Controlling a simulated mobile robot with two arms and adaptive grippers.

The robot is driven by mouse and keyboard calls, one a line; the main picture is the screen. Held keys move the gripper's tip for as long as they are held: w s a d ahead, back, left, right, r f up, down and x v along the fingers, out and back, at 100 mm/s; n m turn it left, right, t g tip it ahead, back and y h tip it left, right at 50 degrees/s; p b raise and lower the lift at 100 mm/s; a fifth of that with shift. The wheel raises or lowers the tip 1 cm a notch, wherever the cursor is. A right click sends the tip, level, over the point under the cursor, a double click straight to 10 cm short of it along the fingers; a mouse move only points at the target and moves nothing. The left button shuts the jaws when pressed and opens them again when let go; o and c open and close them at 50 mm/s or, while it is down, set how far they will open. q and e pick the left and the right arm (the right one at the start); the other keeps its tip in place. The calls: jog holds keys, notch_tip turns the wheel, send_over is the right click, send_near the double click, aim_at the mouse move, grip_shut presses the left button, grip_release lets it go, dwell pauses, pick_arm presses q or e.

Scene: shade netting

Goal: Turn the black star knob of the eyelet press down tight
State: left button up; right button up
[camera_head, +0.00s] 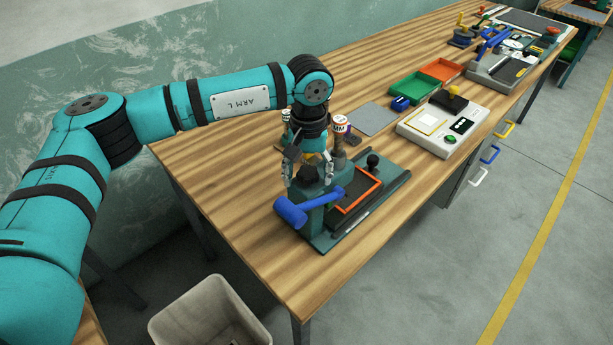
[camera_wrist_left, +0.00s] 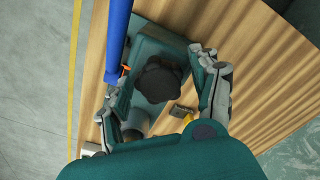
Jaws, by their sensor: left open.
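The eyelet press (camera_head: 322,221) is a dark green machine near the table's front edge, with a blue lever (camera_head: 311,204). Its black star knob (camera_wrist_left: 160,79) shows in the left wrist view on top of the green press body (camera_wrist_left: 160,40). In the head view the knob (camera_head: 309,173) is partly hidden by my fingers. My left gripper (camera_head: 309,178) points down over the press. It is open, with one finger on each side of the knob; in the left wrist view (camera_wrist_left: 157,84) the right finger looks apart from it. Contact on the other side is unclear. My right gripper is not in view.
The blue lever (camera_wrist_left: 117,42) runs close beside the knob and my left finger. A can (camera_head: 340,124) stands behind. A grey bin (camera_head: 180,322) is below the table.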

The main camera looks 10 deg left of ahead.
pick_arm(q)
jog(key=shift+s+r, duration=0.1)
dwell(0.3)
jog(key=shift+b, duration=0.3)
jog(key=shift+c, duration=0.2)
grip_shut()
